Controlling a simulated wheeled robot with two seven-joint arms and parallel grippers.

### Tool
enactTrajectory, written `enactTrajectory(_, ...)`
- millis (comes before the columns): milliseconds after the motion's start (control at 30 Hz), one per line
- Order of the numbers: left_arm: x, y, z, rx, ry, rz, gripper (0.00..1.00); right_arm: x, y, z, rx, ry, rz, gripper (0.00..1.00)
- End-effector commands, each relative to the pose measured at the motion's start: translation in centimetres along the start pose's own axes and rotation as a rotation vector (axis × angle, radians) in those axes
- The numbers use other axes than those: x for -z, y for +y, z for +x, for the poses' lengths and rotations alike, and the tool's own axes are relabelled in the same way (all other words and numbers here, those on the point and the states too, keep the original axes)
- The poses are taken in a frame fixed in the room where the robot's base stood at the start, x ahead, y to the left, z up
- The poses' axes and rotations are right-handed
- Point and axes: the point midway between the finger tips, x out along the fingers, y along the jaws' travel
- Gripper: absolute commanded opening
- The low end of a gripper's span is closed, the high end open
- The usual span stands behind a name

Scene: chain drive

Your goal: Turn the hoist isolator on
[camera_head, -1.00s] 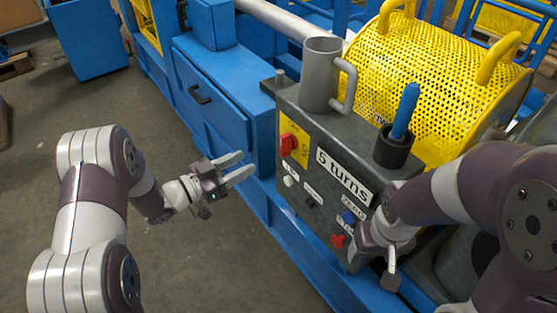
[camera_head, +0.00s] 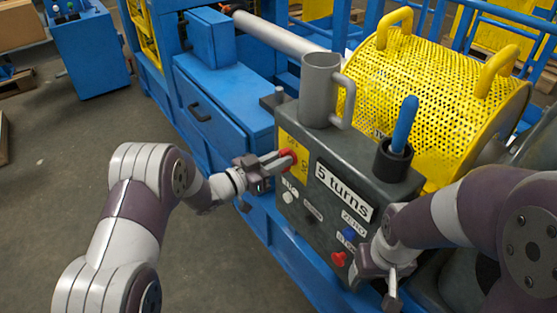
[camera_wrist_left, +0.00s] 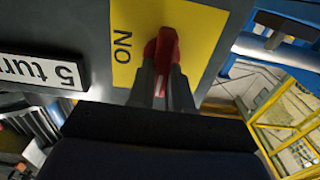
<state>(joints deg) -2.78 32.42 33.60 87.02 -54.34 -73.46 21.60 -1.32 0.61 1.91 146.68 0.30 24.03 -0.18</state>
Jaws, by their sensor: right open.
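The isolator is a red rotary handle (camera_head: 287,158) on a yellow plate (camera_head: 293,146) at the left end of the grey control box. In the left wrist view the red handle (camera_wrist_left: 164,48) stands between my left fingers, beside the printed word ON. My left gripper (camera_head: 277,162) is at the handle, its fingers closed in on both sides of it. The fingers hide part of the handle, so its exact setting is hard to tell. My right gripper (camera_head: 392,285) is open and empty, low in front of the box's right end.
The grey box carries a "5 turns" label (camera_head: 343,190), a red button (camera_head: 338,258) and a blue button (camera_head: 349,233). A grey mug (camera_head: 320,88) and a blue-handled tool in a black cup (camera_head: 393,160) stand on top. A yellow perforated guard (camera_head: 440,95) is behind.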

Motion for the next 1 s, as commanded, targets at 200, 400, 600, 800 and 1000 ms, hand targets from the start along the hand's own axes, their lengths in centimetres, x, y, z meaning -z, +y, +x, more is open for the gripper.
enactTrajectory(200,0.0,0.0,0.0,-0.001,0.001,0.002,0.0,0.0,0.0,0.0,0.0,0.0,0.0,0.69)
enactTrajectory(400,0.0,0.1,0.1,-0.001,0.001,0.037,0.0,0.0,0.0,0.3,0.0,0.0,0.0,0.69)
enactTrajectory(600,-0.1,0.2,0.1,-0.001,0.002,0.146,0.0,-0.1,0.0,0.9,0.0,0.0,0.0,0.69)
enactTrajectory(800,-0.2,0.4,0.1,-0.001,0.003,0.321,0.0,-0.2,0.0,2.0,0.0,0.0,0.0,0.69)
enactTrajectory(1000,-0.4,0.6,0.1,-0.001,0.002,0.513,0.0,-0.4,0.0,3.3,0.0,0.0,0.0,0.69)
